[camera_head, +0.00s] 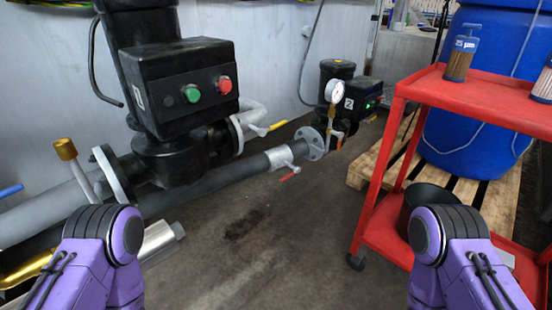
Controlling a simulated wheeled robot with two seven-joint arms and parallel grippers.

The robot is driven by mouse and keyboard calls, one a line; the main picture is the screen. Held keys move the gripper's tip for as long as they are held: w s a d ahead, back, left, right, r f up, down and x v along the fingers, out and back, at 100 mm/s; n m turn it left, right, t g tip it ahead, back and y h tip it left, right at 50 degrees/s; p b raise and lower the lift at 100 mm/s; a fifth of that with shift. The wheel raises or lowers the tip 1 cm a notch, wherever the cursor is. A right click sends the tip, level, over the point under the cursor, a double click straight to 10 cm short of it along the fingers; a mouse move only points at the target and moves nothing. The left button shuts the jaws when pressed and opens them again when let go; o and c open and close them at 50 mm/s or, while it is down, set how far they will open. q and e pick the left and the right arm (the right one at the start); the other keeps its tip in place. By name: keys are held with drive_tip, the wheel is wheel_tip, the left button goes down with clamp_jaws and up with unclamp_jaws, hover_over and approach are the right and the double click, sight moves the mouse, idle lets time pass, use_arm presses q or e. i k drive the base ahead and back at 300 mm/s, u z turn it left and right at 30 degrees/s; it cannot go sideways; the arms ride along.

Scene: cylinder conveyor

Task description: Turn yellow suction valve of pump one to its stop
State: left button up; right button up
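A large black pump (172,150) stands at the left, with a control box (188,85) bearing a green and a red button. A yellow lever (277,125) sits on the grey pipe stub at its right side. A yellow-topped stem (66,150) rises from the pipe at its left. I cannot tell which of these is the suction valve, or which pump is pump one. A smaller black pump (340,95) with a round gauge (334,91) stands farther back. Only purple links of my arms show at the lower left and lower right; both grippers are out of view.
A grey pipe (225,182) with a red-handled valve (290,173) runs along the floor. A red cart (480,95) with filter cartridges (460,58) stands at the right. Behind it a blue barrel (475,140) stands on a wooden pallet (375,160). The middle floor is clear.

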sight(261, 132)
drive_tip(key=z, duration=1.45)
drive_tip(key=i, duration=0.55)
drive_tip(key=u, duration=2.25)
